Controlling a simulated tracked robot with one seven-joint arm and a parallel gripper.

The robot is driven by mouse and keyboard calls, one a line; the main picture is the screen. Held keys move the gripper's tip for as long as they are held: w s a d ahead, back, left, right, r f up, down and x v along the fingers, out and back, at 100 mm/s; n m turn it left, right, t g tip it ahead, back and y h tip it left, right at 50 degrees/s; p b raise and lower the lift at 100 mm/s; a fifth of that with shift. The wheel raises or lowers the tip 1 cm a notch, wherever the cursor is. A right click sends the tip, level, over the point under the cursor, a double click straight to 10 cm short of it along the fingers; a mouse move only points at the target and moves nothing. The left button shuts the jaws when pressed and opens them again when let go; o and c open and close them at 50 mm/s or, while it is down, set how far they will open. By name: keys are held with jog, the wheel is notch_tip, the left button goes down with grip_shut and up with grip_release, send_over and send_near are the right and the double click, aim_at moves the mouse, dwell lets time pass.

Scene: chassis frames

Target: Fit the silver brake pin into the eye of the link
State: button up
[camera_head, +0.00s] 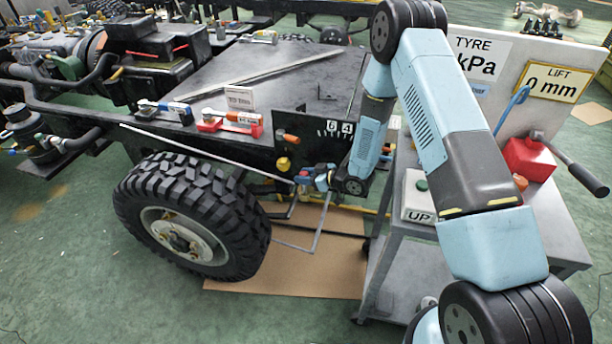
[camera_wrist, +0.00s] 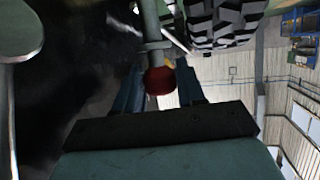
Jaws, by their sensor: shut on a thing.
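My gripper (camera_head: 318,178) reaches down beside the chassis, just right of the big tyre, and is small in the head view. In the wrist view its two fingers (camera_wrist: 160,88) stand either side of a silver pin (camera_wrist: 150,25) with a collar and a dark red end. The gripper is shut on this pin, its red end between the fingers and its shaft running away from the palm. Small red and blue parts crowd around the gripper in the head view. I cannot make out the link's eye or tell whether the pin touches it.
The treaded tyre (camera_head: 190,215) stands close left of the gripper. A long thin rod (camera_head: 200,152) slants above it. A grey trolley (camera_head: 390,265) with a red box (camera_head: 528,158) stands at the right. Cardboard (camera_head: 300,282) lies below.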

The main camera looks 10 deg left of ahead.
aim_at(305, 192)
jog(key=shift+f, duration=2.6)
jog(key=o, duration=1.2)
jog(key=shift+r, duration=0.55)
notch_tip(305, 192, up, 2)
jog(key=shift+s+d+r, duration=0.1)
jog(key=shift+d+r, duration=0.05)
jog(key=shift+r, duration=0.1)
jog(key=s+d+r, duration=0.5)
jog(key=s+r, duration=0.4)
jog(key=s, duration=0.3)
jog(key=shift+s+d+r, duration=0.15)
jog(key=shift+s+d, duration=0.05)
jog(key=shift+d, duration=0.2)
jog(key=shift+w+r, duration=0.1)
